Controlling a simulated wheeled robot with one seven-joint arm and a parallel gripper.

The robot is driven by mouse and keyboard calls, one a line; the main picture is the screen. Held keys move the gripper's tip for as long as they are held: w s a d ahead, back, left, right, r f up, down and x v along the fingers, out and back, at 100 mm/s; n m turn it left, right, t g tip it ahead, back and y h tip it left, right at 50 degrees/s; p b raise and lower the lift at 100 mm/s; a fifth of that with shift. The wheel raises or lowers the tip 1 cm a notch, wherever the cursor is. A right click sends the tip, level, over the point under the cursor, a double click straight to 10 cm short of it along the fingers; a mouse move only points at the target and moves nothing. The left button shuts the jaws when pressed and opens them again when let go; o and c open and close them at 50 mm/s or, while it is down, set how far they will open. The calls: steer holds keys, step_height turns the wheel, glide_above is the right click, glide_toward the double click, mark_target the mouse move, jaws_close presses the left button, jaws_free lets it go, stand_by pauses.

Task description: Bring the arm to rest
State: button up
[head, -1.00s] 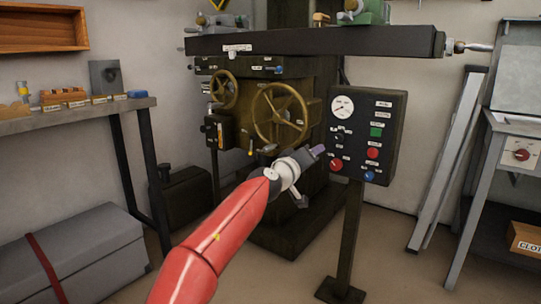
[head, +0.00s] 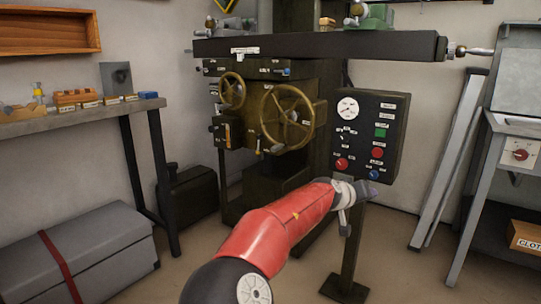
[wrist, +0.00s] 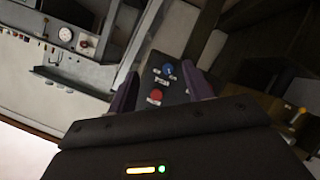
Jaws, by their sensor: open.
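My red arm (head: 282,226) reaches from the bottom of the head view toward the control panel. My gripper (head: 372,190) is at the panel's lower right in that view, small and partly hidden by my wrist. In the wrist view my gripper (wrist: 158,92) shows two purple fingers spread apart with nothing between them. Beyond the fingers is the dark control panel (head: 368,112), with a blue button (wrist: 168,68) and a red button (wrist: 155,96) seen through the gap. I cannot tell the exact distance to the panel.
The milling machine (head: 262,185) with brass handwheels (head: 286,118) stands behind. A workbench (head: 90,112) and a grey chest (head: 85,255) are at left. A grey cabinet (head: 515,130) is at right. Open floor (head: 410,280) lies around the panel's post (head: 352,235).

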steer(key=s+d+f+m+g+y+p, duration=0.2)
steer(key=s+d+f+g+y, duration=0.25)
steer(key=s+f, duration=0.55)
steer(key=s+a+r+n+y+p, duration=0.1)
steer(key=s+a+r, duration=0.2)
steer(key=s, duration=0.7)
steer(key=s+a+r+n+y+p, duration=0.1)
steer(key=s+a+r, duration=0.3)
steer(key=s, duration=0.5)
steer(key=s+a+r+n+y+p, duration=0.1)
steer(key=s+a+r+y+p, duration=0.1)
steer(key=s+a, duration=0.5)
steer(key=s+r+y, duration=0.1)
steer(key=s, duration=0.2)
steer(key=shift+s+r+n+t, duration=0.25)
steer(key=shift+s+n+t, duration=0.05)
steer(key=shift+t, duration=0.05)
steer(key=shift+o, duration=0.2)
